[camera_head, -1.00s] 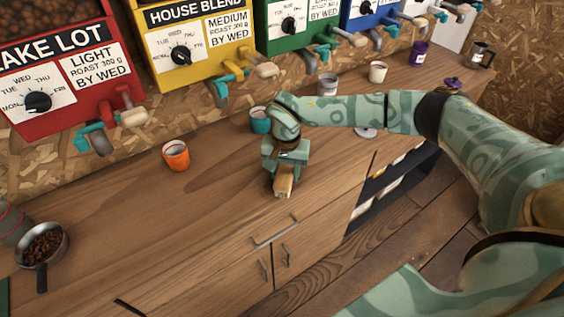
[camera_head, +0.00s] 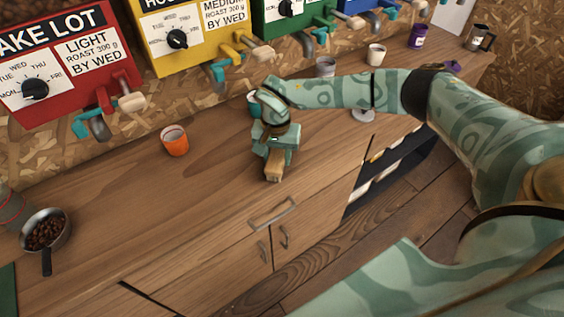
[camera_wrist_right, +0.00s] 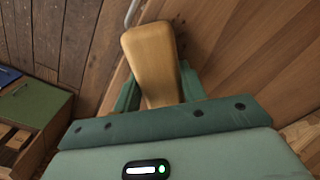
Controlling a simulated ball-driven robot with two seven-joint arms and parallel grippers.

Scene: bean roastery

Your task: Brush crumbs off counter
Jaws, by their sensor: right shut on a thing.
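My right gripper (camera_head: 276,148) is low over the wooden counter (camera_head: 200,205), near its front edge. It is shut on a wooden brush (camera_head: 274,167), of which only the pale, rounded wooden part shows. That part also shows between the fingers in the right wrist view (camera_wrist_right: 152,60). Bristles are hidden, so I cannot tell whether they touch the counter. I cannot make out any crumbs on the counter. My left gripper is not in view.
An orange cup (camera_head: 174,141) stands left of the gripper. A teal cup (camera_head: 252,103) is partly hidden behind my right wrist. A pan of beans (camera_head: 46,232) sits at far left. Dispensers with protruding taps line the back. Counter between pan and gripper is mostly clear.

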